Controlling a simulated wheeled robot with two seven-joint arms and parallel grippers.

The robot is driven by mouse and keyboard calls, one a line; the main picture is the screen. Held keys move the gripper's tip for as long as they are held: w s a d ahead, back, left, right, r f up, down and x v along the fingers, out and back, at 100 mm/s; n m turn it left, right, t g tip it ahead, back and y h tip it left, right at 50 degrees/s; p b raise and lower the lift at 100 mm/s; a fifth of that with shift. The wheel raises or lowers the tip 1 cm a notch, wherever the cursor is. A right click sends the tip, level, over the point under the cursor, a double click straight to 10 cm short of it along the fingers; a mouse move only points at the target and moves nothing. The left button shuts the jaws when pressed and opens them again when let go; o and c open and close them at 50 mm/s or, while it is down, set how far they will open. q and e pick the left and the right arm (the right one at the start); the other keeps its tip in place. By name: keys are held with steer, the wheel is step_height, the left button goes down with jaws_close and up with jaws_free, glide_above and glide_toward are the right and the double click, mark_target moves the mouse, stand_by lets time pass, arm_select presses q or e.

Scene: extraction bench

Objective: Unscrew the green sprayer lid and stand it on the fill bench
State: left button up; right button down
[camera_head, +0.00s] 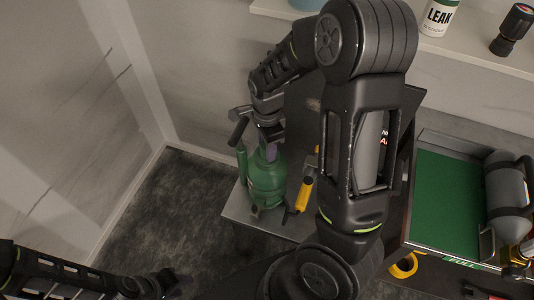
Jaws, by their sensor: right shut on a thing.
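The green sprayer (266,185) stands upright on a grey bench (240,211) at the centre left. My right gripper (268,138) points down over the sprayer's top and is shut on the sprayer lid, which it mostly hides. A dark handle (238,131) sticks out to the left beside this gripper. I cannot tell whether the lid is still seated on the neck. My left gripper (168,286) is low at the bottom left, away from the sprayer; its fingers are too dark to read.
A yellow-handled tool (305,193) is right of the sprayer. A green-lined tray (448,205) and a grey cylinder (507,187) are farther right. A shelf (468,50) bears a LEAK can (438,18) and a flashlight (512,29). Dark floor (165,205) lies left.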

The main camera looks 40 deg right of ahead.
stand_by(0.3)
